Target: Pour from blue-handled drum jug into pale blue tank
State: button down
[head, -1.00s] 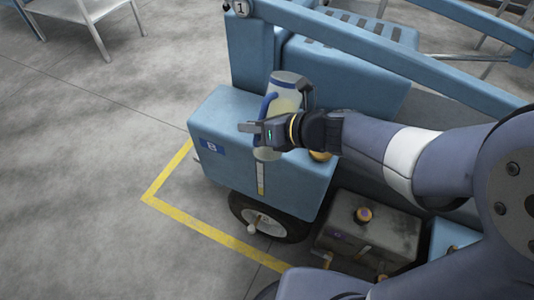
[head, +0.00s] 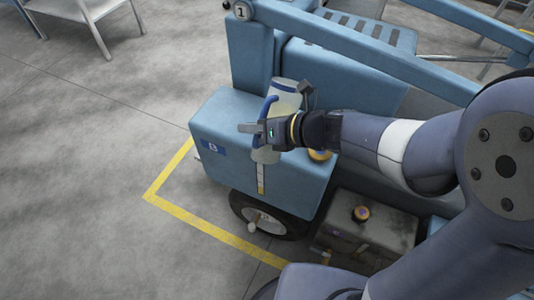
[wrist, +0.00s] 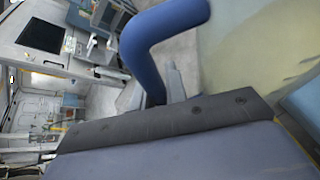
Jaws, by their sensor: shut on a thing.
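The jug (head: 287,98) has a pale translucent body and a blue handle (head: 268,105). My gripper (head: 256,130) is shut on the handle and holds the jug above the light blue tank marked B (head: 225,125). The jug is tilted in the head view, its lower part half hidden behind my gripper. In the wrist view, the handle (wrist: 165,40) rises from behind my gripper (wrist: 185,125), and pale yellowish fluid shows through the jug body (wrist: 265,40). No stream is visible. The jug's mouth is hard to make out.
An orange-yellow cap or fitting (head: 319,155) sits on the tank, partly behind my wrist. A worn grey box (head: 368,228) with an orange cap stands right of the wheel (head: 265,218). Blue frame bars (head: 375,60) run behind the jug.

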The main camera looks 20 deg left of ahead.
jog(key=shift+r, duration=0.15)
jog(key=shift+r+p, duration=0.3)
jog(key=shift+p, duration=0.6)
jog(key=shift+w+m+g+p, duration=0.1)
jog(key=shift+m+g+p, duration=0.2)
jog(key=shift+f, duration=0.1)
